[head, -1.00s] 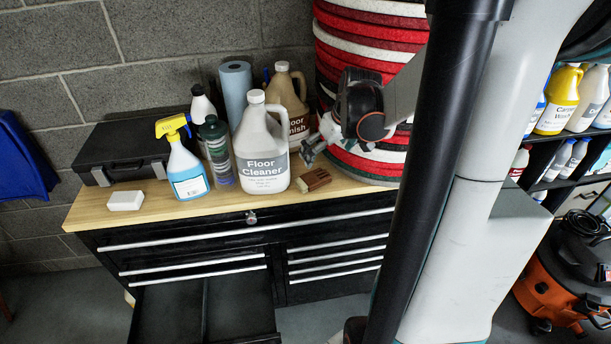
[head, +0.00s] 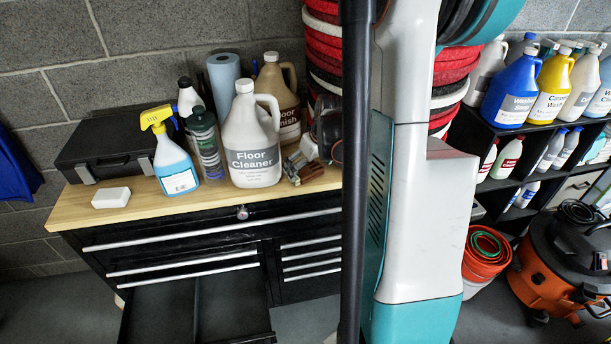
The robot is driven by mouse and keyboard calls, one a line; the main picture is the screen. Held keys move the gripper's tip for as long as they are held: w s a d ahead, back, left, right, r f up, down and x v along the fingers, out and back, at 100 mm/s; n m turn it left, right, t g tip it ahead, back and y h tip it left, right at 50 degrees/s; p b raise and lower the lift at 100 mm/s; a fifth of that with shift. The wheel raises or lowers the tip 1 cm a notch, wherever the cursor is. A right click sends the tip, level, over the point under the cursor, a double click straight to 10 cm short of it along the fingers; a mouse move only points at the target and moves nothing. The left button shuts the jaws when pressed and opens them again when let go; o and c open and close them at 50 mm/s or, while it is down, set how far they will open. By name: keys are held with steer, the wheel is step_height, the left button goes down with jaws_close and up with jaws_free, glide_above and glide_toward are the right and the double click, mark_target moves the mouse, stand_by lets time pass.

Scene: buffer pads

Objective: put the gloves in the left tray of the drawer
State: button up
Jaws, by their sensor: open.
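The black drawer stands open at the bottom of the cabinet, with a thin divider (head: 197,305) between two compartments. Its left tray (head: 160,312) looks empty, though the picture's lower edge cuts it off. My black column hides the space to the right.
A spray bottle (head: 174,160), green bottle (head: 206,145), Floor Finish jug (head: 275,95) and blue roll (head: 224,80) crowd the wooden top (head: 150,205). A white block (head: 110,197) and black case (head: 105,150) are at left. An orange vacuum (head: 560,265) stands at right.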

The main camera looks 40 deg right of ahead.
steer(key=shift+x, duration=1)
steer(key=shift+r, duration=0.1)
steer(key=c, duration=0.9)
